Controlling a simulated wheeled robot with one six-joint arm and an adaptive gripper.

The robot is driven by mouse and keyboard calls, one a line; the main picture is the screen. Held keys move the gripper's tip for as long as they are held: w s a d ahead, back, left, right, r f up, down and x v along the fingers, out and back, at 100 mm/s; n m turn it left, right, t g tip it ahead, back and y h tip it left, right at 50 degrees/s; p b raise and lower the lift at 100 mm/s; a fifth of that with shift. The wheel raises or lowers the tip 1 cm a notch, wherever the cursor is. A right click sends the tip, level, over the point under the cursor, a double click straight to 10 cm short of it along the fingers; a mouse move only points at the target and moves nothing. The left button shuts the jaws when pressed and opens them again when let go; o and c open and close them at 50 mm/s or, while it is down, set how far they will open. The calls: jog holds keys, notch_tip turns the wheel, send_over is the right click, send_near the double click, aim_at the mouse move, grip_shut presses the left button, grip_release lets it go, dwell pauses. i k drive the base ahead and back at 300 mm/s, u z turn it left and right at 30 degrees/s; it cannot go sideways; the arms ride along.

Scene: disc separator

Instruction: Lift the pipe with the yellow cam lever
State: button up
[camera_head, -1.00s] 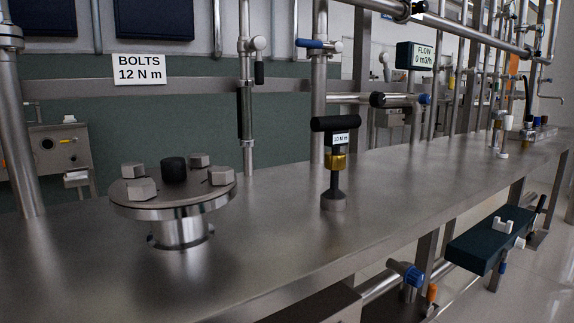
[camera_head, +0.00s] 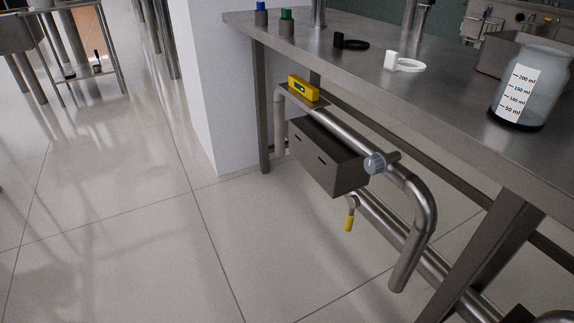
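A yellow lever (camera_head: 349,221) hangs below the bench in the head view, at the upper left end of a straight steel pipe (camera_head: 385,216). This pipe slopes down to the right, passes behind the open end of a bent pipe and runs towards the bottom edge. The bent steel pipe (camera_head: 424,208) lies above it, with a clear, bluish round fitting (camera_head: 375,163) on it. Whether the two pipes are joined cannot be told. My gripper is not in view.
A dark drawer box (camera_head: 328,158) hangs under the bench (camera_head: 345,75), close to the pipes. A yellow level-like block (camera_head: 303,89) sits above it. A measuring jar (camera_head: 530,90) stands on the bench. A bench leg (camera_head: 490,250) stands at right. The floor at left is open.

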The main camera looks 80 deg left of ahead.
aim_at(353, 202)
jog(key=u, duration=3.3)
jog(key=k, duration=0.4)
jog(key=u, duration=0.25)
jog(key=i, duration=0.45)
